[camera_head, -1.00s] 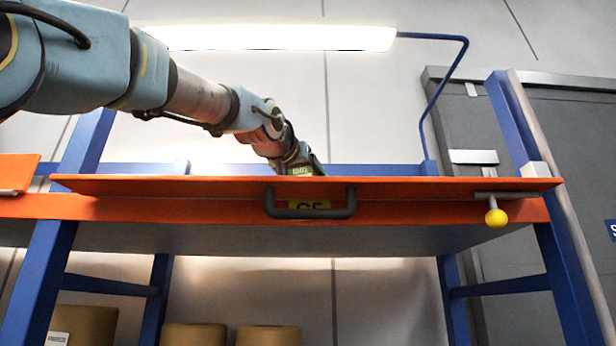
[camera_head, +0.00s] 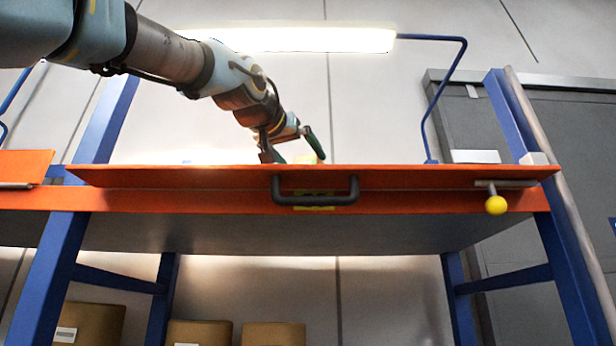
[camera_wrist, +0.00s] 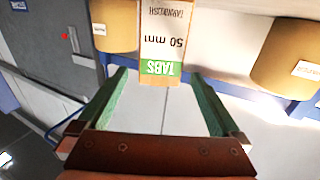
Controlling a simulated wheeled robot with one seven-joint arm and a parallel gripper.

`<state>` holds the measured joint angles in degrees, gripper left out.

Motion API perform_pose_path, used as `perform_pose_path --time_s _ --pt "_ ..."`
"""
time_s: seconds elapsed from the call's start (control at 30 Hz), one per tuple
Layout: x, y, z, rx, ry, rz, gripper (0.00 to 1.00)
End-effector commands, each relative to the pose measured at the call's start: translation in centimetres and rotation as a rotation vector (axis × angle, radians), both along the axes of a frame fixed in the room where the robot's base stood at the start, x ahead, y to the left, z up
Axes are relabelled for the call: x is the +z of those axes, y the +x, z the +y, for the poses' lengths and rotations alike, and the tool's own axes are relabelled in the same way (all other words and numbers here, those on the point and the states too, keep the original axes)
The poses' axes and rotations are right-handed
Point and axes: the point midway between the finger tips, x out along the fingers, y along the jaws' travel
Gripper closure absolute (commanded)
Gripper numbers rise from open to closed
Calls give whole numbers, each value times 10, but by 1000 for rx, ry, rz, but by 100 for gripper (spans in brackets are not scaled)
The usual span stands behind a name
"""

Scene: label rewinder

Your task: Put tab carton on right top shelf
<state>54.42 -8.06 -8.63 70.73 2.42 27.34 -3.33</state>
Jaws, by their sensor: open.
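The tab carton (camera_wrist: 160,42) is a tan box with a white face, a green "TABS" band and "50 mm", its text upside down in the wrist view. The upper frame edge cuts it off. My gripper (camera_wrist: 160,82) is open, its two green fingers apart on either side of the carton's near end; I cannot tell whether they touch it. In the head view my gripper (camera_head: 290,150) shows just above the orange front board (camera_head: 420,178) of the upper shelf. A small pale yellow piece by its right finger may be the carton. The shelf surface is hidden.
Brown labelled rolls stand left (camera_wrist: 112,28) and right (camera_wrist: 288,58) of the carton in the wrist view. The board has a black handle (camera_head: 316,199) and a yellow knob (camera_head: 496,205). Blue posts (camera_head: 570,240) flank the shelf; a lit lamp (camera_head: 300,40) hangs above.

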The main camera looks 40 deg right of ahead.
Motion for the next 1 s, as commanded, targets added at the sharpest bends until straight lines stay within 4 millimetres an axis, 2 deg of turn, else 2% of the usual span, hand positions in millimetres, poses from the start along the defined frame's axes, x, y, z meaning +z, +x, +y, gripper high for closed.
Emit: perform_pose_path --time_s 0.1,0.3,1.0 --pt "-3 -10 20 0 -2 0 0" --pt "-1 -19 36 0 0 1 0" --pt "0 -22 36 -3 1 0 0"
